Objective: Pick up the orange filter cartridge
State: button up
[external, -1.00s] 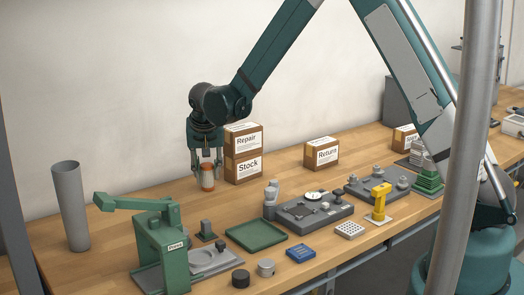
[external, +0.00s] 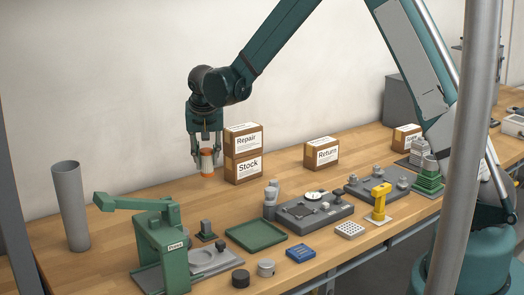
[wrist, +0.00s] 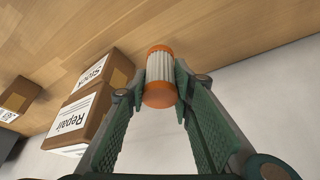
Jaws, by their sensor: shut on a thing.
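The orange filter cartridge (external: 207,161) has orange end caps and a pale ribbed middle. My gripper (external: 206,152) is shut on it, with a finger on each side, and holds it upright above the wooden table. In the wrist view the cartridge (wrist: 160,76) sits between the fingertips of my gripper (wrist: 161,84), with its near orange cap toward the camera.
The Repair and Stock boxes (external: 244,154) are stacked just right of the cartridge. A Return box (external: 321,153) stands farther right. A grey tube (external: 70,206) and a green press (external: 160,245) are at the left. A green tray (external: 256,234) lies in front.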

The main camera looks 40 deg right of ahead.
jog(key=shift+r, duration=2.5)
